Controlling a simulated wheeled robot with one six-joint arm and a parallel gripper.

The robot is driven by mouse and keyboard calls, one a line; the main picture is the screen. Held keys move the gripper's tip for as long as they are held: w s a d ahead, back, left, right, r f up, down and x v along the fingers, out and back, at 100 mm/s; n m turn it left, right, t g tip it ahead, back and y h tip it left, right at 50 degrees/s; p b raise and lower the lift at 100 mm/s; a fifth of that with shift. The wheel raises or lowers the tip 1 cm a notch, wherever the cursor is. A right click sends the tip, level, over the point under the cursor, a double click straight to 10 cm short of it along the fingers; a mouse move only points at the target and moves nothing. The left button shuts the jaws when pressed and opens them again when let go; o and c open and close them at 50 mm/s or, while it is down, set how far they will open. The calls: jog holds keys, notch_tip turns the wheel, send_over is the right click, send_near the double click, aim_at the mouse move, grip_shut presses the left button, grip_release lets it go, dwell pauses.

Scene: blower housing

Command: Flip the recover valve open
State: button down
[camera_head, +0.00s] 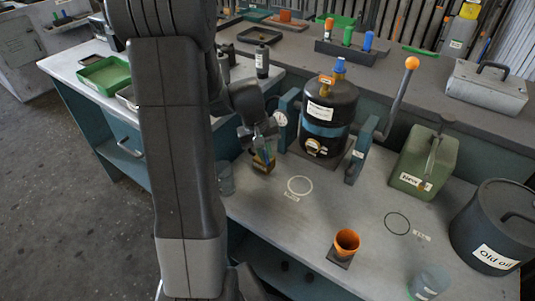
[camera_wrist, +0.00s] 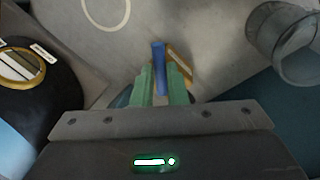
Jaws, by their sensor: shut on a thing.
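A black tank (camera_head: 328,118) with a blue band stands upright in a frame on the bench. A blue fitting (camera_head: 339,66) is on its top, and a round brass-rimmed port (camera_head: 316,147) is low on its front. My gripper (camera_head: 264,147) is left of the tank, pointing down near the bench. In the wrist view its green fingers (camera_wrist: 161,75) are shut on a narrow blue piece (camera_wrist: 159,62). A tan part (camera_wrist: 182,58) is beside this piece; whether they are joined is unclear. I cannot tell which part is the recover valve, or its position.
A lever with an orange knob (camera_head: 411,63) rises right of the tank. An orange funnel (camera_head: 347,240), a green can (camera_head: 424,160) and an "Old oil" bucket (camera_head: 497,225) stand to the right. A clear beaker (camera_wrist: 280,35) is close to my gripper.

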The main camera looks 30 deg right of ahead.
jog(key=shift+w+a+m+g+y, duration=0.25)
jog(key=shift+w+a+m, duration=0.1)
jog(key=shift+m, duration=1.25)
jog(key=shift+w+a+m+g+y, duration=0.15)
jog(key=shift+w+a+m+g, duration=0.15)
jog(key=shift+m, duration=1.3)
jog(key=shift+w+a+m+g+y, duration=0.15)
jog(key=shift+w+a+m+y, duration=0.2)
jog(key=shift+m, duration=1.25)
jog(key=shift+d, duration=0.1)
jog(key=c, duration=1.5)
grip_release()
jog(key=shift+o, duration=0.2)
notch_tip(320, 180, up, 14)
jog(key=w+a+p, duration=0.1)
jog(key=w, duration=0.1)
jog(key=shift+w+f, duration=0.2)
jog(key=shift+w, duration=0.05)
jog(key=shift+a, duration=0.1)
notch_tip(320, 180, down, 14)
jog(key=s+d+b, duration=0.1)
jog(key=s, duration=0.1)
jog(key=shift+s+r, duration=0.15)
jog(key=shift+s, duration=0.1)
